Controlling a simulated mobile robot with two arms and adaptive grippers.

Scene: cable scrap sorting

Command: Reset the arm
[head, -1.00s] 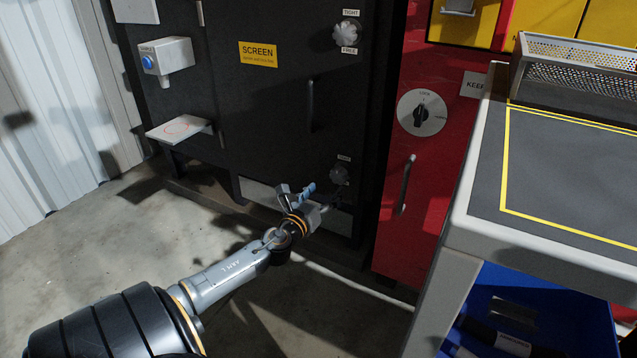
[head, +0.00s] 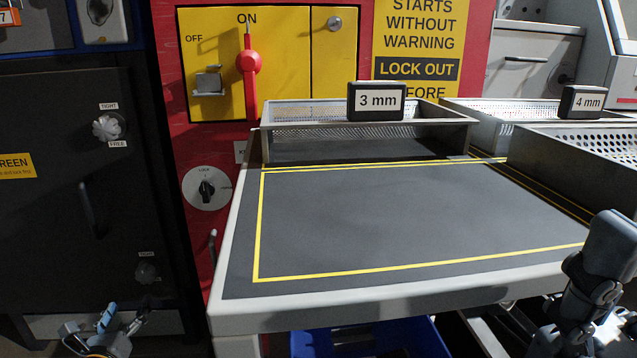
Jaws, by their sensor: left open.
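My left gripper (head: 106,322) is at the bottom left edge of the head view, low in front of the dark cabinet (head: 60,230). Its fingers are apart, one with a blue patch, and I see nothing between them. The rest of the left arm is out of the picture. A grey part of my right arm (head: 603,262) shows at the right edge, by the table's front right corner; no right fingertips can be made out.
A table (head: 420,225) with a bare dark mat and yellow lines fills the middle. Mesh trays, including the 3 mm tray (head: 365,145), stand at its back and right. A red-handled switch (head: 249,65) is on the yellow panel. A blue bin (head: 375,340) is below.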

